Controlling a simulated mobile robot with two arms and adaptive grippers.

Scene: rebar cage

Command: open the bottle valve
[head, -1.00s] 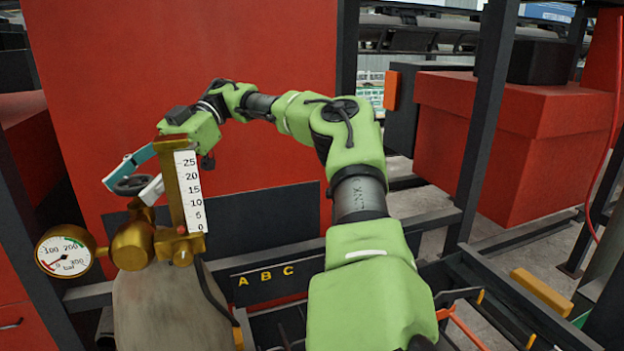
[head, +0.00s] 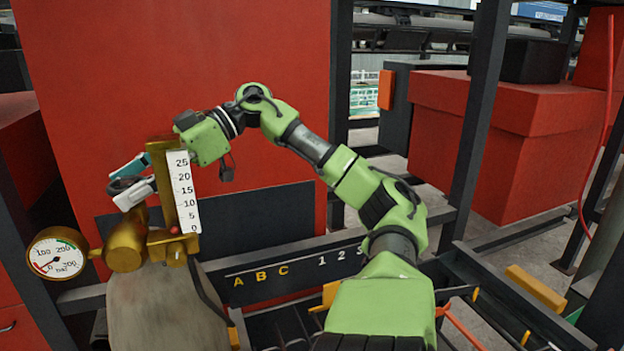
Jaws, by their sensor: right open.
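The gas bottle (head: 165,310) stands upright at the lower left, with a brass valve body and regulator (head: 127,245) on top. A round pressure gauge (head: 57,254) sits to its left, and a flow scale (head: 183,190) with a brass column rises to its right. The dark valve handwheel (head: 127,188) is above the valve body, partly hidden by my right gripper (head: 124,182). The gripper's teal and white fingers are apart, one on the far side and one on the near side of the handwheel. Whether they touch it I cannot tell. My left gripper is out of the picture.
A large red panel (head: 190,70) stands behind the bottle. A dark rail with letters and numbers (head: 300,268) runs to its right, above a rack. A dark post (head: 472,130) and a red box (head: 490,140) stand at right. A dark hose (head: 205,288) hangs beside the bottle.

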